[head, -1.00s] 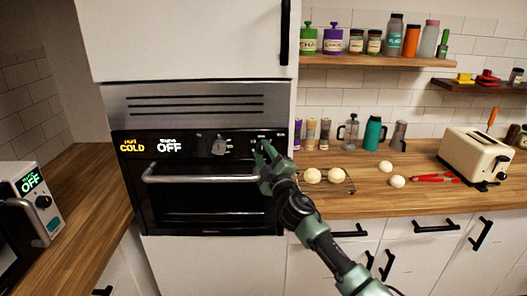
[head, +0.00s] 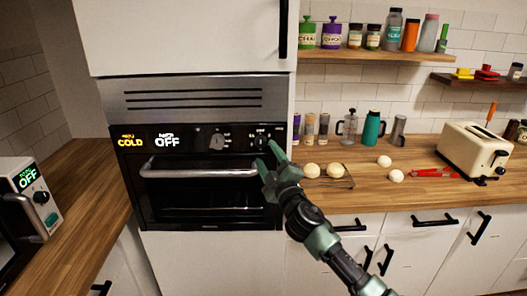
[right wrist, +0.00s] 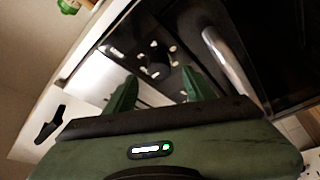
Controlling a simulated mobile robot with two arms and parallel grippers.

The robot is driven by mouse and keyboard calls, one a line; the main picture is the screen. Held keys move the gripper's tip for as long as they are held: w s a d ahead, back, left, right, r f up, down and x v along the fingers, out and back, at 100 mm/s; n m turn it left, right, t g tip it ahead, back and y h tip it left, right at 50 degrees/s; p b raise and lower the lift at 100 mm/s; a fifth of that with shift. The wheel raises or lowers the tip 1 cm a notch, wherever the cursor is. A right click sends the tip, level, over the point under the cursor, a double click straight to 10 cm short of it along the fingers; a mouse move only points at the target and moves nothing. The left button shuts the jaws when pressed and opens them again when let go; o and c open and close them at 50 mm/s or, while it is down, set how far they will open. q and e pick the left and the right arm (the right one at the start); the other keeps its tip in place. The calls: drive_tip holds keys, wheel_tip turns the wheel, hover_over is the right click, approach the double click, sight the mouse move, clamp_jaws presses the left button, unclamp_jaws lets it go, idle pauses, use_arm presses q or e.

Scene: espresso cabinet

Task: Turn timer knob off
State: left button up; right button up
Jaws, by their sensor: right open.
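The built-in oven (head: 205,190) has a black control panel with a yellow "COLD" display (head: 131,142) and a white "OFF" display (head: 167,141). The small label above "OFF" is blurred. One knob (head: 217,142) sits mid-panel and another knob (head: 261,141) sits at its right end; I cannot read which is the timer knob. My right gripper (head: 268,158) is open and empty, just below and in front of the right-end knob. In the right wrist view, a dark knob (right wrist: 160,72) shows beyond and between the two green fingertips, apart from them. My left gripper is out of view.
The oven's bar handle (head: 200,172) runs below the panel, left of my gripper. A wooden counter (head: 400,200) with pale round buns (head: 312,170) and a cream toaster (head: 475,150) lies to the right. An appliance (head: 35,195) showing "OFF" stands at the left.

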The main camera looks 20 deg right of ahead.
drive_tip(key=v, duration=0.3)
drive_tip(key=shift+s, duration=0.1)
drive_tip(key=s+d+f+m+g+h, duration=0.1)
drive_tip(key=s+f+m+g, duration=0.3)
drive_tip(key=f, duration=1.1)
drive_tip(key=s+d+f+n+g, duration=0.1)
drive_tip(key=s+d+f+g, duration=0.35)
drive_tip(key=f, duration=1.15)
drive_tip(key=s+a+f+m+g+h, duration=0.15)
drive_tip(key=s+f, duration=0.45)
drive_tip(key=f, duration=0.9)
drive_tip(key=s+f+m+g+y, duration=0.1)
drive_tip(key=s+f+m+g, duration=0.25)
drive_tip(key=s+f, duration=1.45)
drive_tip(key=s+a+f+g, duration=0.1)
drive_tip(key=s+f+g, duration=0.1)
drive_tip(key=s, duration=0.8)
drive_tip(key=s+a+f+m+g, duration=0.1)
drive_tip(key=s+f+g, duration=0.1)
drive_tip(key=s, duration=0.7)
drive_tip(key=s+a+f+m+g, duration=0.1)
drive_tip(key=s+a+f+g, duration=0.1)
drive_tip(key=s, duration=0.8)
drive_tip(key=shift+s+f+b, duration=0.35)
drive_tip(key=shift+f+b, duration=0.05)
drive_tip(key=shift+f, duration=0.45)
